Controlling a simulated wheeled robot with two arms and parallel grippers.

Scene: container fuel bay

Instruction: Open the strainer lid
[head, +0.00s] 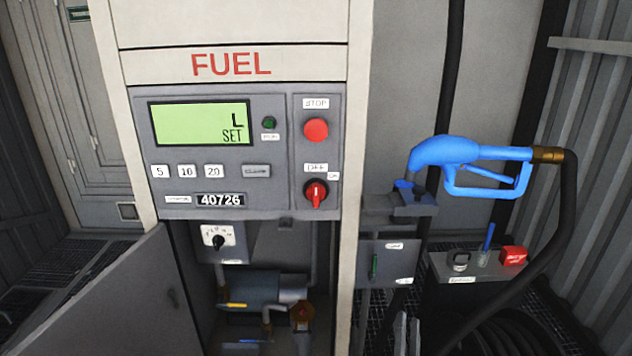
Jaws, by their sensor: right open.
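The lower cabinet is open, its grey door (125,300) swung out to the left. Inside are a blue-grey cylinder (248,288) with a yellow lever (236,305) and pipes. An orange-brown cap (302,312), which looks like the strainer lid, sits right of and below the cylinder. It appears seated on its body; its finer detail is too dark and small to tell. My right gripper (407,335) shows only as two grey fingertips at the bottom edge, open and empty. It is right of the cap, beyond the pale cabinet post, and apart from it. My left gripper is out of view.
The pale post (346,270) stands between my right gripper and the cabinet opening. A blue fuel nozzle (455,153) hangs in its holder, its black hose (568,200) looping down right. A small shelf (470,270) holds several items. The control panel (240,150) is above the opening.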

